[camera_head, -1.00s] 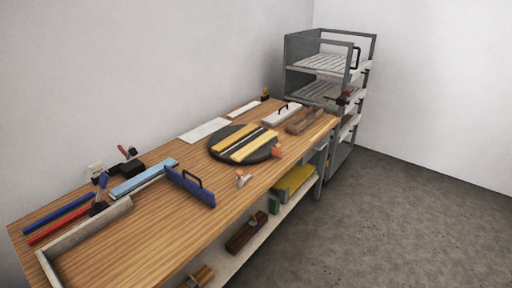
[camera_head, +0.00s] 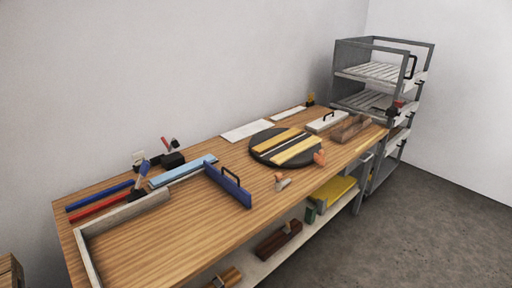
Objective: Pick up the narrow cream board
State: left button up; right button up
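A narrow pale board (camera_head: 289,114), white to cream, lies flat on the wooden bench (camera_head: 180,228) near its far end by the wall. A wider pale board (camera_head: 248,130) lies nearer, also flat on the bench. A round dark disc (camera_head: 258,151) beside them carries two yellow strips (camera_head: 295,151) with a thin light strip between them. Neither of my grippers is in view.
A blue handled tool (camera_head: 228,185), a light blue board (camera_head: 183,171) and blue and red bars (camera_head: 100,206) are on the near bench. A handled white block (camera_head: 326,122) and brown block (camera_head: 350,128) stand right of the narrow board. A grey rack (camera_head: 375,75) stands beyond.

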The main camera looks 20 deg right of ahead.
aim_at(279, 159)
jog(key=i+l+u, duration=0.15)
jog(key=l+u, duration=0.2)
jog(key=l, duration=0.2)
jog(key=i+l+u, duration=0.1)
jog(key=l+u, duration=0.25)
jog(key=l, duration=0.25)
jog(key=l+u, duration=0.35)
jog(key=l, duration=0.25)
